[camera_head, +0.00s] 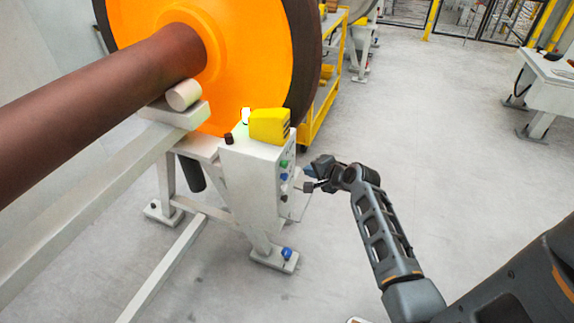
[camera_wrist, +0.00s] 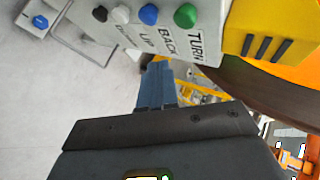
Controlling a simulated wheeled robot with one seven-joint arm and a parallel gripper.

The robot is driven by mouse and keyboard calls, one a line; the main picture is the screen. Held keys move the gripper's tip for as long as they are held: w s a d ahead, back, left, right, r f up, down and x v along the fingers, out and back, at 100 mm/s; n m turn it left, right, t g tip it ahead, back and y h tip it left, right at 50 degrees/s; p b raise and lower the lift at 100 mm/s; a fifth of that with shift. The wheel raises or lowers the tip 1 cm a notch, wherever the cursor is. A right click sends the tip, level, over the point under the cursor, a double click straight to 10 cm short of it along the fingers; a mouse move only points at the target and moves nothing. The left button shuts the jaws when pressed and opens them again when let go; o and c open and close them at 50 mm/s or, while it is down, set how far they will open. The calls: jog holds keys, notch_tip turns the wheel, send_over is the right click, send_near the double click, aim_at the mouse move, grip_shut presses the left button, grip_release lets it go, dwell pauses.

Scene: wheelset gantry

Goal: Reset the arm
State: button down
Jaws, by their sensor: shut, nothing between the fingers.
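My gripper (camera_head: 308,178) is at the end of my bent arm, beside the right face of the white control box (camera_head: 250,185) in the head view. In the wrist view, the blue-grey fingers of my gripper (camera_wrist: 156,75) are together with nothing between them. Their tips are close to the button panel (camera_wrist: 165,22), which bears green, blue, white and black buttons. The labels TURN, BACK and UP can be read there. The fingertips appear just below the panel's edge in that view; I cannot tell whether they touch it.
The control box stands on a white gantry frame (camera_head: 185,215) holding a large orange wheel (camera_head: 150,20) and brown axle (camera_head: 110,95). A yellow block (camera_head: 270,125) sits on the box. A yellow cart (camera_head: 325,95) is behind. The floor right of my arm is clear up to a white table (camera_head: 550,85).

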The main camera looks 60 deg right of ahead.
jog(key=shift+s, duration=0.8)
jog(key=s+a+r+n+t, duration=0.1)
jog(key=s+a+n, duration=0.35)
jog(key=a, duration=0.65)
jog(key=s+a+n, duration=0.3)
jog(key=a+n, duration=0.3)
jog(key=a, duration=0.6)
jog(key=s+a+r+n+t+y, duration=0.2)
jog(key=s+a+r+n, duration=0.4)
jog(key=a+r, duration=0.2)
jog(key=s+a+r+n+t+y, duration=0.2)
jog(key=s+a+r+n+y, duration=0.1)
jog(key=s+a+r+n, duration=0.3)
notch_tip(320, 180, up, 5)
jog(key=shift+s+a+f+y, duration=0.1)
jog(key=shift+s+a+y, duration=0.2)
jog(key=shift+a, duration=0.75)
